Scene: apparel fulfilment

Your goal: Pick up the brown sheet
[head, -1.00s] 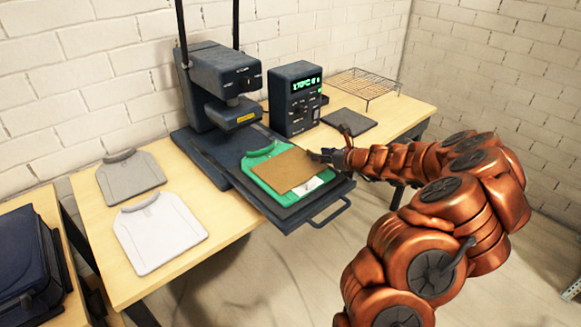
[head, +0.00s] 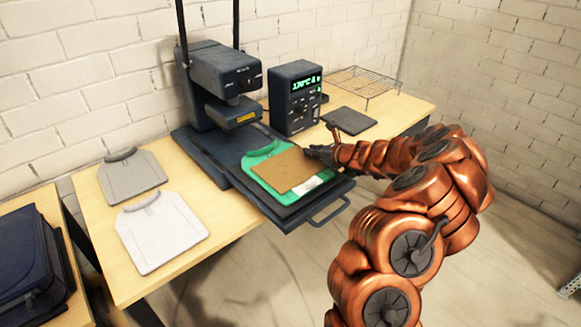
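The brown sheet (head: 285,170) lies over the front of a green shirt (head: 262,153) on the pulled-out lower plate of the heat press (head: 212,150). A white patch (head: 308,185) shows on the shirt beside the sheet's near right edge. My gripper (head: 312,152) is at the sheet's right corner, small and dark in the head view. I cannot tell whether its fingers touch or hold the sheet, or whether they are apart.
A control box (head: 296,98) with a lit green display stands right of the press. Behind my arm are a dark flat pad (head: 349,120) and a wire rack (head: 363,82). Grey (head: 132,175) and white (head: 160,232) folded shirts lie at left. The plate's handle (head: 330,210) juts forward.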

